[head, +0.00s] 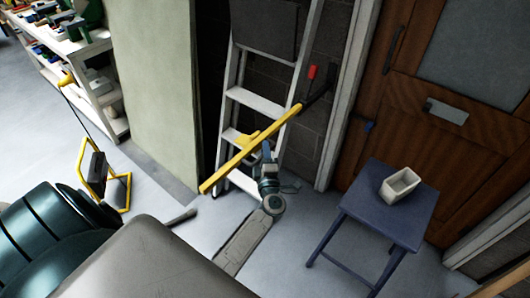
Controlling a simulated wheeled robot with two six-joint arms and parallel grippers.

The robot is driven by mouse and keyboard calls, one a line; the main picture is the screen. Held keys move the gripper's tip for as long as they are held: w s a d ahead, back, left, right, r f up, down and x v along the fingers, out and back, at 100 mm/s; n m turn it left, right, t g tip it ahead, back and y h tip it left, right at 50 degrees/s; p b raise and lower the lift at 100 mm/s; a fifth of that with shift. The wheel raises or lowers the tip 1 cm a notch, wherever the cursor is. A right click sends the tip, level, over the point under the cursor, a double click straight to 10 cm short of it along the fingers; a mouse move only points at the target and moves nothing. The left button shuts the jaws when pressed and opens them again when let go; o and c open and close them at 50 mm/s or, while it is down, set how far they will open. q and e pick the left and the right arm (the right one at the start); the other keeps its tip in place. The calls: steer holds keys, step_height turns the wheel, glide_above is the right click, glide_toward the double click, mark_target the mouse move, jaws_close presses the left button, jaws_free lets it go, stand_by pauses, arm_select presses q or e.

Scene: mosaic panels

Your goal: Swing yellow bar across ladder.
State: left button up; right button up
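The yellow bar (224,170) slants across the front of the white ladder (254,101), from low left to upper right. A raised yellow piece (247,138) sits partway along it. Its upper right end is by a dark bracket (318,97) and a red grip (311,72) on the brick wall beside the ladder. My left gripper (267,147) is just below and right of the bar's middle, its tip close to the bar. I cannot tell whether it touches the bar, or whether its fingers are open or shut. My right gripper is not in view.
A blue stool (385,205) bearing a white pot (400,186) stands at right, before a wooden door (420,120). A pale green panel (155,90) stands left of the ladder. A yellow-framed stand (104,190) is at left, near shelves (100,95). Some floor is clear.

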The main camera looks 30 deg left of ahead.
arm_select(q)
steer(key=shift+c, duration=0.2)
jaws_close()
